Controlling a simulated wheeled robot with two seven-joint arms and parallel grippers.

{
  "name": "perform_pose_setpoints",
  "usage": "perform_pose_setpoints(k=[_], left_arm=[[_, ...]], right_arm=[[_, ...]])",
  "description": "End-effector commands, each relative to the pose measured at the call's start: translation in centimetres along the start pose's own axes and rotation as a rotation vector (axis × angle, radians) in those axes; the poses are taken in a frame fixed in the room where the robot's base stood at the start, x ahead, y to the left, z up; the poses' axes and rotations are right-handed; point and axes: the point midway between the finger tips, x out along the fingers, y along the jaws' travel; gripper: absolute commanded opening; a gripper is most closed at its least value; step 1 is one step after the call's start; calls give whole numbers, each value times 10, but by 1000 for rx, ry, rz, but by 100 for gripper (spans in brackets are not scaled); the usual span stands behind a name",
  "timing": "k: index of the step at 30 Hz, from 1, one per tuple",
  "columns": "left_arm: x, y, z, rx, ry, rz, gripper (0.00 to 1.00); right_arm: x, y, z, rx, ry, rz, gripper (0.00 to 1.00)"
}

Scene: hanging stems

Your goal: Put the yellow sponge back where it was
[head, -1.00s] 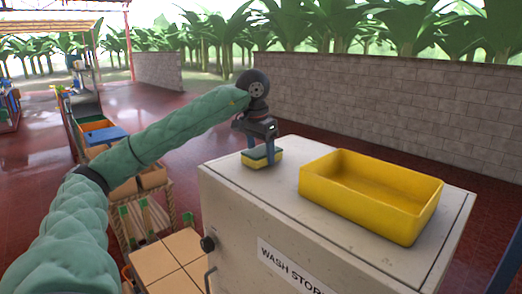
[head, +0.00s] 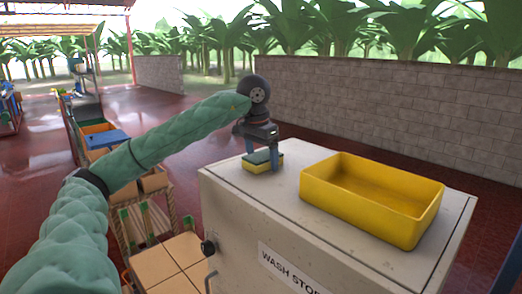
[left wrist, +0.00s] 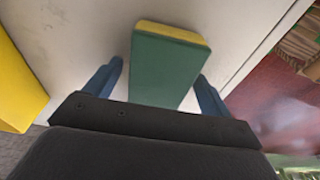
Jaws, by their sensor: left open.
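The yellow sponge (head: 256,166) has a green top face and lies flat on the pale top of the wash storage cabinet (head: 310,232), near its back left corner. My left gripper (head: 263,160) points down over it, open, with one blue finger on each side. In the left wrist view the sponge (left wrist: 166,68) lies between the spread fingers (left wrist: 160,85), with a visible gap on each side. My right gripper is not in view.
An open yellow tray (head: 415,235) stands on the same cabinet top, right of the sponge, and looks empty. A shelf cart with crates (head: 150,180) stands left of the cabinet. A block wall (head: 390,120) runs behind.

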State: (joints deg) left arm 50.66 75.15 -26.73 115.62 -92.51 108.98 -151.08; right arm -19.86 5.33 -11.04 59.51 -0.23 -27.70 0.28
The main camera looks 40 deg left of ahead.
Motion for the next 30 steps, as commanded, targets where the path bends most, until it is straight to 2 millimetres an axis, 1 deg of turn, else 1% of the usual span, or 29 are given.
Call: perform_pose_setpoints(k=[2,4,7,11,12,13,15,21,23,30], left_arm=[[-3,0,0,0,0,0,83],[-6,0,-1,0,3,1,83],[-15,0,-1,0,3,0,83],[-32,0,-1,0,5,1,83],[-37,0,-1,0,2,0,83],[-40,0,-1,0,2,0,83],[-46,0,-1,0,2,-1,83],[-64,0,-1,0,2,0,83],[-70,0,-1,0,3,0,83],[-87,0,-1,1,2,0,83]], right_arm=[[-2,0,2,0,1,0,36],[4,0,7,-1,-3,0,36],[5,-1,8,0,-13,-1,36],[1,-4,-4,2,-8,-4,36],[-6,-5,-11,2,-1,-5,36],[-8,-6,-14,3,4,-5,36],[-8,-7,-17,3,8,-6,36],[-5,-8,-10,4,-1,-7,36],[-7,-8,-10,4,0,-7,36],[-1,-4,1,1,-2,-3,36]])
